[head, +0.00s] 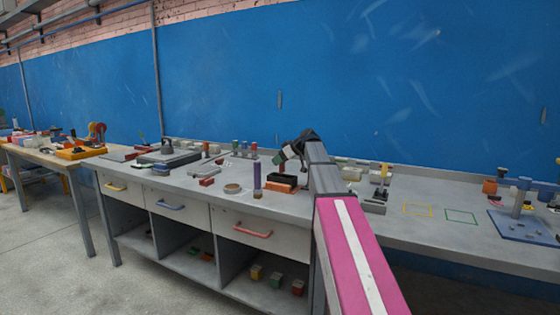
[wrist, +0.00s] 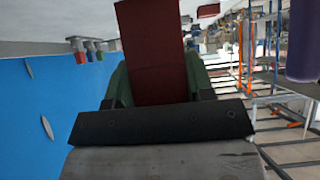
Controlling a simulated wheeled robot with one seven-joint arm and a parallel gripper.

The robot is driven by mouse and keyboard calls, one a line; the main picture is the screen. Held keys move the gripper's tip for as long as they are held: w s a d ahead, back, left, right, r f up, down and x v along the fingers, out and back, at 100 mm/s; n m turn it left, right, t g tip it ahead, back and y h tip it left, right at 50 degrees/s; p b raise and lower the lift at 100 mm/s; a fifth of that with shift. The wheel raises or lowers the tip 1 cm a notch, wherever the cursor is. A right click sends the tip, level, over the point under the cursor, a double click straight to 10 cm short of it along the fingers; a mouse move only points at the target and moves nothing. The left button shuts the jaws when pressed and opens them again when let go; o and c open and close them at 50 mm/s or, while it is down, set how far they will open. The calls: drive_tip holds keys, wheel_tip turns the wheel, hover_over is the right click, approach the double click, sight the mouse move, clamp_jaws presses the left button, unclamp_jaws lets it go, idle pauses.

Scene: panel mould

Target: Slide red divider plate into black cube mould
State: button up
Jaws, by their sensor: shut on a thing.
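The red divider plate (wrist: 152,45) fills the upper middle of the wrist view. My gripper (wrist: 157,72) is shut on it, with a green finger on either side. In the head view my gripper (head: 282,157) is over the bench, just above the black cube mould (head: 283,178). The mould sits on an orange base (head: 279,188). The plate is too small in the head view to tell whether its lower edge touches the mould. The mould's opening is not clearly visible.
A purple cylinder (head: 257,181) stands close to the left of the mould and shows at the right of the wrist view (wrist: 302,40). A round tan ring (head: 232,188) and a red block (head: 207,182) lie farther left. Yellow (head: 417,210) and green (head: 461,216) outlines mark clear bench at the right.

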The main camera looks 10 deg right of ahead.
sight(283, 166)
drive_tip(key=shift+f, duration=2.1)
drive_tip(key=shift+s+f, duration=0.1)
drive_tip(key=shift+f, duration=0.35)
drive_tip(key=shift+s+f, duration=0.1)
drive_tip(key=shift+f, duration=0.3)
drive_tip(key=shift+r, duration=0.4)
drive_tip(key=shift+d+r, duration=0.2)
drive_tip(key=shift+r, duration=0.6)
drive_tip(key=shift+w+a+r, duration=0.1)
drive_tip(key=shift+r, duration=0.4)
drive_tip(key=shift+w+a+r, duration=0.1)
drive_tip(key=shift+r, duration=0.4)
drive_tip(key=shift+f, duration=1.35)
idle(0.8)
